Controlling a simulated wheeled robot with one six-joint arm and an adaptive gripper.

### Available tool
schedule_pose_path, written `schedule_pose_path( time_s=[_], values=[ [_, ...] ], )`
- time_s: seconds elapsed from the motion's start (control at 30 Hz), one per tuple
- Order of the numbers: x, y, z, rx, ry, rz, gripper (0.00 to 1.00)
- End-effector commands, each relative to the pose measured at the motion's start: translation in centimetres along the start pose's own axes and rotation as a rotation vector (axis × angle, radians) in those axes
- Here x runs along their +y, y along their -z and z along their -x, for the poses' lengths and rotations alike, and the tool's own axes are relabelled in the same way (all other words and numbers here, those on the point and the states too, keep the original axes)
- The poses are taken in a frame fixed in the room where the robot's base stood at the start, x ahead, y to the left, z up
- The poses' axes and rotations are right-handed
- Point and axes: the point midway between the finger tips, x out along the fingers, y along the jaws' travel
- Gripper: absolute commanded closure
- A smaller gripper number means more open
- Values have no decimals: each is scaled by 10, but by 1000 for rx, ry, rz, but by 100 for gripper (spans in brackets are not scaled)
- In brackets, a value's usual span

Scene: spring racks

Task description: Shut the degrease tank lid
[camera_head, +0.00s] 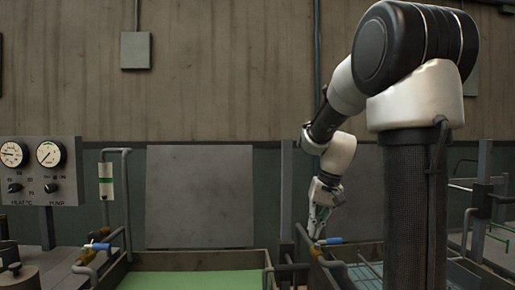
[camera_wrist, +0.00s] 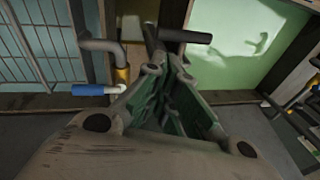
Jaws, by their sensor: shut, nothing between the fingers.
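A tank with green liquid (camera_head: 190,283) stands at the lower middle of the head view, with a flat grey lid-like panel (camera_head: 200,196) upright behind it. A second tank (camera_head: 367,272) with a wire grid is to its right, and a similar upright panel (camera_head: 365,185) is partly hidden behind my arm. I read no label saying which is the degrease tank. My gripper (camera_head: 318,232) points down near the gap between the tanks. In the wrist view my gripper (camera_wrist: 160,60) is shut and empty, close to a dark bar (camera_wrist: 185,35); contact cannot be told.
A blue-handled valve and pipe (camera_wrist: 95,90) stand beside my fingers. Another blue valve (camera_head: 97,246) is left of the green tank. A gauge panel (camera_head: 37,170) stands at the left. Posts and pipes (camera_head: 480,205) are at the right.

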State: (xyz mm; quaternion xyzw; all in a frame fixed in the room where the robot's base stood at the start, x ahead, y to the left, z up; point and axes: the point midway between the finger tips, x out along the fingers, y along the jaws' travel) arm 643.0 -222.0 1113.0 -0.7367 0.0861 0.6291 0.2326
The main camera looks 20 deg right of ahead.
Motion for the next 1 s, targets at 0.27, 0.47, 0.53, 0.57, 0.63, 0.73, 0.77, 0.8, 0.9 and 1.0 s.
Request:
schedule_pose_path(
  time_s=[0.27,0.47,0.53,0.57,0.63,0.73,0.77,0.8,0.9,1.0],
  values=[
    [-15,212,-32,23,372,-367,100],
    [-34,350,-14,66,773,-501,100],
    [-52,378,12,72,909,-490,100],
    [-61,385,27,73,963,-476,100],
    [-84,394,65,73,1071,-431,100],
    [-114,391,119,57,1189,-361,100],
    [-120,388,130,48,1214,-348,100],
    [-127,384,141,30,1241,-335,100],
    [-139,376,148,-26,1273,-335,100],
    [-149,378,145,-34,1272,-343,100]
  ],
)
